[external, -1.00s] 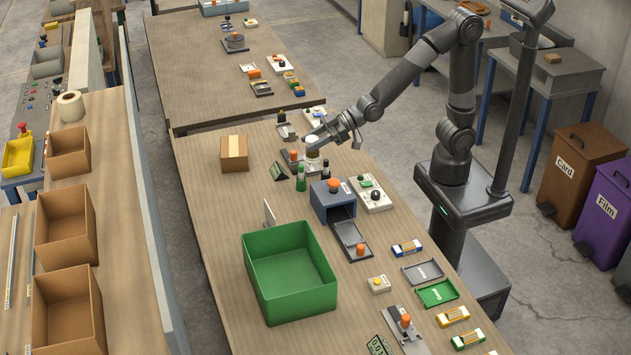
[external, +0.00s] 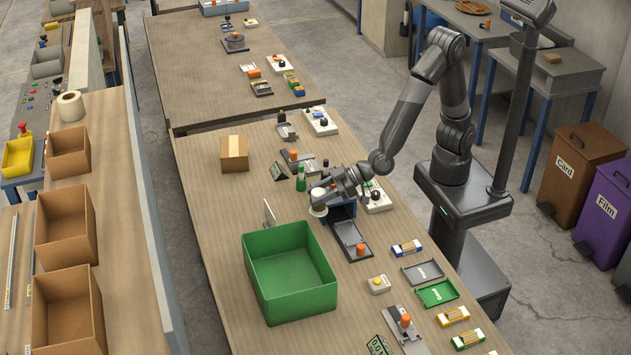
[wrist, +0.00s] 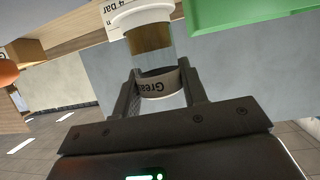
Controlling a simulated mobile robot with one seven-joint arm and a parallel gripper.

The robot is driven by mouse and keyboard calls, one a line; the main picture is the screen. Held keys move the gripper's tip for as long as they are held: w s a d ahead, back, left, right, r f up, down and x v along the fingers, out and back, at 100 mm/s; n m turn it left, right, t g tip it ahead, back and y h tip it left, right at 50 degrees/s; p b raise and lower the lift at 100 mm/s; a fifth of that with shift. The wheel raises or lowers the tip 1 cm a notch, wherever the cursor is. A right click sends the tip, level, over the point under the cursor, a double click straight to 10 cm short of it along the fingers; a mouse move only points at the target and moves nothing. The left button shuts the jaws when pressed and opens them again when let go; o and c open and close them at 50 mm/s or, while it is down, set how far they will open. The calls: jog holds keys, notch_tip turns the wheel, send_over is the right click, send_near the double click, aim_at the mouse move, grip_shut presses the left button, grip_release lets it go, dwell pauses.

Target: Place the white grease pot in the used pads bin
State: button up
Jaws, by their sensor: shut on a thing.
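My gripper (external: 324,199) is shut on the white grease pot (external: 318,211), holding it above the table, just beyond the green bin's far right corner. In the wrist view the pot (wrist: 158,87) is between the two fingers, its label partly reading "Grea". An amber-brown part and a white part marked "4 bar" show above it; I cannot tell whether they belong to the pot. A large open green bin (external: 262,297) stands on the table and looks empty. No label reading used pads is legible on it. Its edge also shows in the wrist view (wrist: 240,12).
A green bottle (external: 301,178) and a small display (external: 278,171) are close by on the left. A thin white upright plate (external: 269,214) stands at the bin's far edge. A cardboard box (external: 234,153) is farther back.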

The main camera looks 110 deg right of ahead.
jog(key=shift+w+a+f, duration=0.25)
jog(key=shift+a+f, duration=1.15)
jog(key=shift+f, duration=0.15)
jog(key=shift+w+a+f, duration=0.3)
jog(key=shift+a+f, duration=1.1)
jog(key=shift+f, duration=0.1)
jog(key=shift+w+a+f, duration=0.25)
jog(key=shift+a+f, duration=1.15)
jog(key=shift+f, duration=0.15)
jog(key=o, duration=1)
jog(key=shift+f, duration=0.15)
jog(key=shift+o, duration=0.2)
